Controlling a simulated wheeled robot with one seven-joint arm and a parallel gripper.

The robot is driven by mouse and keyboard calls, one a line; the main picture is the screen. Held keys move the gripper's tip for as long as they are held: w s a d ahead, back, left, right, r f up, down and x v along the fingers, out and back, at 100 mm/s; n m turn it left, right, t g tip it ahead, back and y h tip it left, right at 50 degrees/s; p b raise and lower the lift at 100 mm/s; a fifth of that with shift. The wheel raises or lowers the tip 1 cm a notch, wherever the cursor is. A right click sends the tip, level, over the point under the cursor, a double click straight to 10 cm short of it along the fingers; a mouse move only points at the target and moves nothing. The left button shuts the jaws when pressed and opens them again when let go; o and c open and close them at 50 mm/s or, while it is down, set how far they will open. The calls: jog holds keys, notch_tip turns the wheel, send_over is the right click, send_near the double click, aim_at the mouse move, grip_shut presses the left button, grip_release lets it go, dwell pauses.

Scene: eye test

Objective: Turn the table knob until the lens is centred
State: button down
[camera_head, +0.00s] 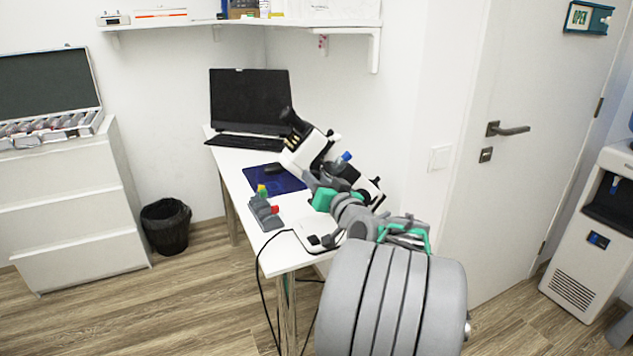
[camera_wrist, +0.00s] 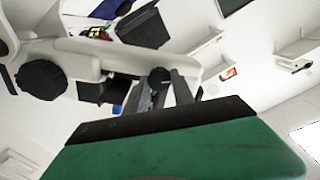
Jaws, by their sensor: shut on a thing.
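A white lensmeter-like instrument (camera_head: 303,150) with a black eyepiece stands tilted on the white table (camera_head: 295,255). My gripper (camera_head: 311,181) reaches its near side. In the wrist view the grey fingers of my gripper (camera_wrist: 163,92) are shut around a small black knob (camera_wrist: 159,77) on the instrument's white body (camera_wrist: 85,58). The fingers hide part of the knob. A larger ridged black knob (camera_wrist: 42,80) shows further left, apart from the fingers. I cannot make out the lens in either view, so I cannot tell its position.
A grey device (camera_head: 262,212) with coloured parts and a dark blue mat (camera_head: 262,180) lie on the table left of the instrument. A laptop (camera_head: 250,100) stands at the back. A black cable hangs off the front edge. A door (camera_head: 530,90) is at the right.

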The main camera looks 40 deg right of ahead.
jog(key=c, duration=1.1)
grip_release()
jog(key=v, duration=0.7)
jog(key=shift+s+a+b, duration=0.2)
jog(key=shift+s+b, duration=0.1)
jog(key=shift+s, duration=0.1)
